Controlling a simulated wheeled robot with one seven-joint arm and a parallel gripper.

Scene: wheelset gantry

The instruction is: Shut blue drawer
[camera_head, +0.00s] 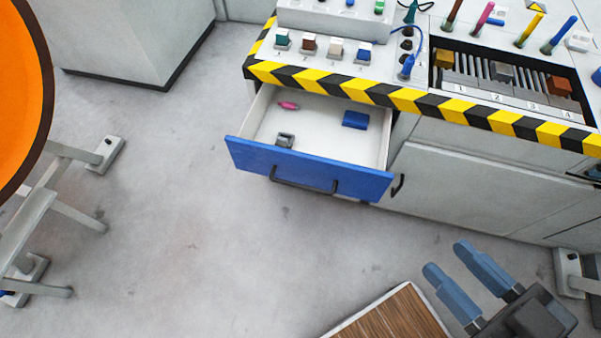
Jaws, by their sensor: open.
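The blue drawer (308,171) is pulled out from the white cabinet under the striped counter edge. Its front is blue with a dark bar handle (303,182). Inside its white tray lie a pink piece (288,105), a blue block (355,120) and a small grey item (285,140). My gripper (455,265) is at the lower right, with its two blue-grey fingers apart and nothing between them. It is right of and nearer than the drawer front, apart from it.
The counter edge (420,103) has yellow and black stripes, with several colored blocks and pegs above. A wooden-topped surface (395,318) is at the bottom. An orange round thing (20,90) on a grey stand is at left. Floor (190,220) before the drawer is clear.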

